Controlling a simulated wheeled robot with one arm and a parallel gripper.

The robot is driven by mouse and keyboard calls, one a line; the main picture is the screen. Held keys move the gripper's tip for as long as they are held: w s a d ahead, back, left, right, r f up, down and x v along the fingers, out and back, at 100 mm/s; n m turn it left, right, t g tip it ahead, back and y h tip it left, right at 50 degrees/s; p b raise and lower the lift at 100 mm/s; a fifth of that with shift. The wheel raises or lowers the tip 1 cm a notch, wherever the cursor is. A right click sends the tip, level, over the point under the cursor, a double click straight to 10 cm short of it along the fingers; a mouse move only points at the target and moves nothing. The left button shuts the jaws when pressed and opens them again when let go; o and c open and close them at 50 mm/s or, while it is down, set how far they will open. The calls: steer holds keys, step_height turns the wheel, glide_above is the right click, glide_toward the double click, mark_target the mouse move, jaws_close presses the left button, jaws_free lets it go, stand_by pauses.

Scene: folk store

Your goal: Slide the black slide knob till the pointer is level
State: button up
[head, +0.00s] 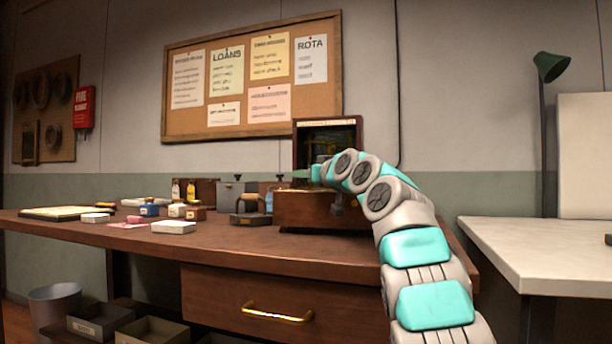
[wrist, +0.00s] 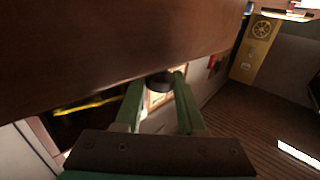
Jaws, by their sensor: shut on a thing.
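A wooden case (head: 300,208) with its lid (head: 298,145) raised stands on the desk. My gripper (head: 303,173) reaches over it from the right, and my arm covers part of the case. In the wrist view, the two green fingers of my gripper (wrist: 161,84) are closed on a short black knob (wrist: 159,82), held between their tips. A brown wooden surface (wrist: 110,40) fills the top of that view, close to the fingers. I cannot make out the pointer or the slot of the knob in either view.
The desk (head: 130,238) holds several small boxes and bottles left of the case, with a dark stamp-like object (head: 250,210) close beside it. A drawer with a brass handle (head: 277,313) is below. A white table (head: 545,255) stands at the right.

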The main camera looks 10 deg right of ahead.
jaws_close()
stand_by(0.8)
